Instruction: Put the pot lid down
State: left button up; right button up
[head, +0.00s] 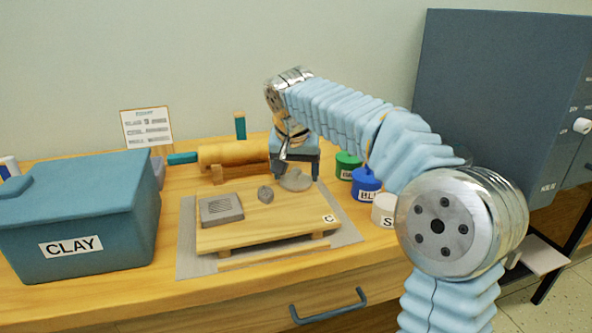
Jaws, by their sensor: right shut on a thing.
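My right gripper (296,172) reaches in from the right and points down over the back right of a wooden board (262,222). It is shut on a grey, roundish piece that looks like the pot lid (295,182). The lid is at or just above the board's surface; I cannot tell whether it touches. The gripper body hides part of the lid. My left gripper is not in view.
A teal CLAY bin (110,215) stands at left. A rolling pin (235,154) rests behind the board. Green (347,163), blue (366,183) and white (385,208) jars stand at right. A grey mat (186,262) lies under the board. A large blue-grey cabinet (490,90) stands at right.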

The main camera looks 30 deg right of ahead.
jog(key=shift+f, duration=0.1)
jog(key=o, duration=1)
jog(key=shift+r, duration=0.2)
jog(key=p+v, duration=0.1)
jog(key=v, duration=1)
jog(key=shift+s+r+p, duration=0.1)
jog(key=shift+r+p, duration=0.3)
